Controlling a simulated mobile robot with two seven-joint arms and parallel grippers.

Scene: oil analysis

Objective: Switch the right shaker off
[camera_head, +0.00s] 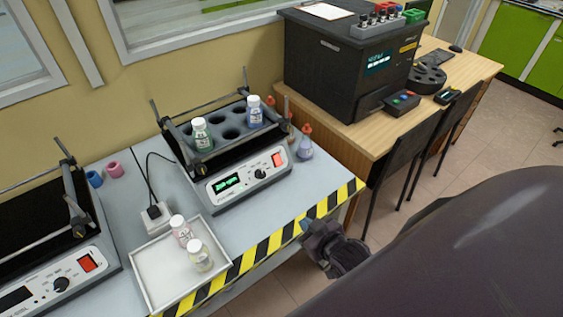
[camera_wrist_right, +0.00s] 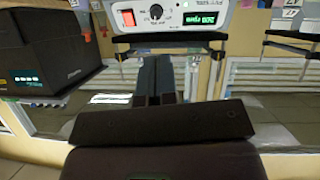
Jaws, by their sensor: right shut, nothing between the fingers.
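The right shaker (camera_head: 238,180) stands on the grey bench, with a white front panel. Its display (camera_head: 226,184) is lit green, a black knob sits beside it, and a red switch (camera_head: 278,160) is at the panel's right end. My right gripper (camera_head: 310,230) is shut and empty, in front of the bench's striped edge, apart from the shaker. In the upside-down right wrist view, the shut fingers (camera_wrist_right: 156,65) lie below the shaker's panel, where the red switch (camera_wrist_right: 128,18) and lit display (camera_wrist_right: 198,18) show. My left gripper is not in view.
A green-labelled bottle (camera_head: 202,134) and a blue-labelled bottle (camera_head: 254,111) sit in the shaker's rack. A white tray (camera_head: 150,262) holds two bottles. The left shaker (camera_head: 60,275) has a dark display. A flask (camera_head: 305,145) stands right of the right shaker.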

